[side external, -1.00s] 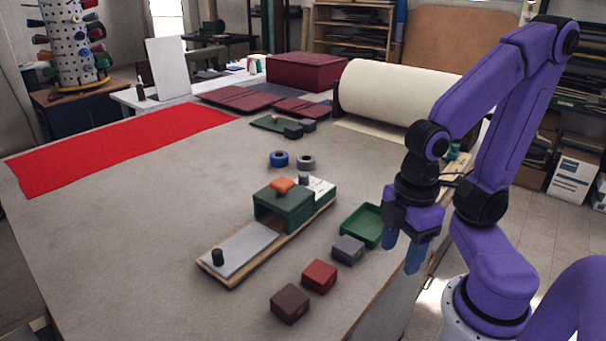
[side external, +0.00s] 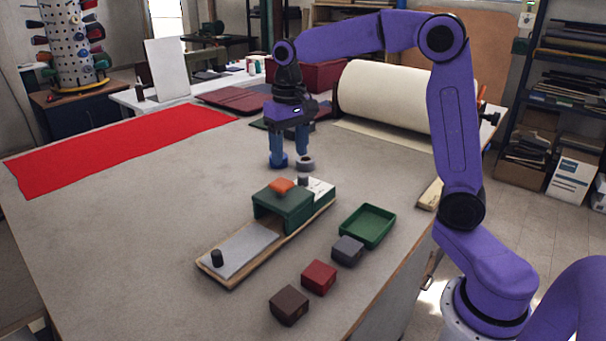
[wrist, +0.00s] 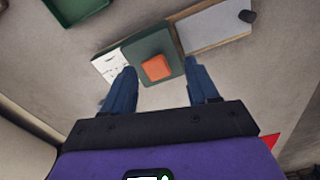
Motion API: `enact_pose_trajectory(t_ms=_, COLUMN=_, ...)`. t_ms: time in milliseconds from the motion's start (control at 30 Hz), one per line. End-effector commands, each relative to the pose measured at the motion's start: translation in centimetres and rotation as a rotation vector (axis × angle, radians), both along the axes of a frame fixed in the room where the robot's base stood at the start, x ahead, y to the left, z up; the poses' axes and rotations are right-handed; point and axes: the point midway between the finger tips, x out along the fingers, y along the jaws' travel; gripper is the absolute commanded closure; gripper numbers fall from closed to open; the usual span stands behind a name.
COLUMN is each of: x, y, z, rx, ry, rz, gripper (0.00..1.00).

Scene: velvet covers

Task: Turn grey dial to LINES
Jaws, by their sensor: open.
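A wooden-based device (side external: 268,240) lies on the table, with a green housing (side external: 285,205) topped by an orange knob (side external: 281,185). A grey dial (side external: 303,181) stands on the white marked plate (side external: 322,188) at its far right end; the lettering is too small to read. My gripper (side external: 290,158) is open and empty, pointing down beyond the dial, apart from it. In the wrist view, the orange knob (wrist: 157,67) and white plate (wrist: 112,66) show beyond my open fingers; I cannot make out the dial there.
A green tray (side external: 367,226) and grey, red and brown blocks (side external: 319,277) line the right table side. A paper roll (side external: 390,95) stands behind.

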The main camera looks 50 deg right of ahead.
Motion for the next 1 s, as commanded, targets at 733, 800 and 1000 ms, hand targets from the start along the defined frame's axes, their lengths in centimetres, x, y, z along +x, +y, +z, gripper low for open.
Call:
enact_pose_trajectory(t_ms=733, x=8.0, y=-14.4, z=0.4, rx=0.0, ry=0.013, rz=-0.618, gripper=0.41)
enact_pose_trajectory(t_ms=800, x=8.0, y=-14.4, z=-0.5, rx=0.0, ry=0.014, rz=-0.617, gripper=0.41)
enact_pose_trajectory(t_ms=1000, x=7.9, y=-14.4, z=-4.2, rx=-0.001, ry=0.016, rz=-0.616, gripper=0.41)
